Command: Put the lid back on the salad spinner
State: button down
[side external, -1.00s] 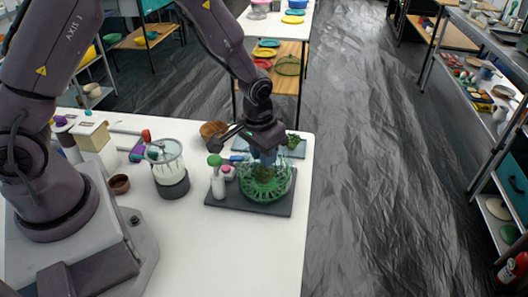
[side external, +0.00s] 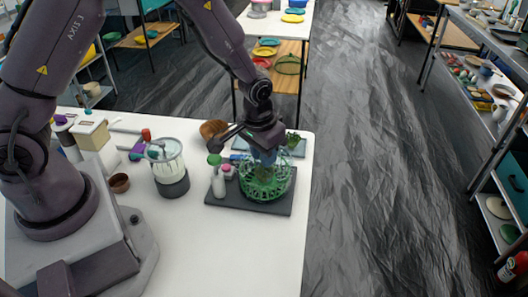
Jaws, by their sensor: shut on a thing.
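The salad spinner (side external: 268,188) is a green openwork basket, with what looks like clear material around it, on a dark grey board (side external: 228,199) near the table's right edge. My gripper (side external: 265,157) points down right over the spinner. It is shut on a bluish part at the top centre, which looks like the knob of a clear lid. The lid's edge is hard to make out, so I cannot tell whether it touches the rim. The fingertips are partly hidden by the wrist.
White bottles with green and pink tops (side external: 219,178) stand close left of the spinner. The white table (side external: 236,246) is clear in front.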

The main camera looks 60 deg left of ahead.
jog(key=shift+c, duration=2.2)
grip_release()
jog(key=shift+r, duration=3.55)
grip_shut()
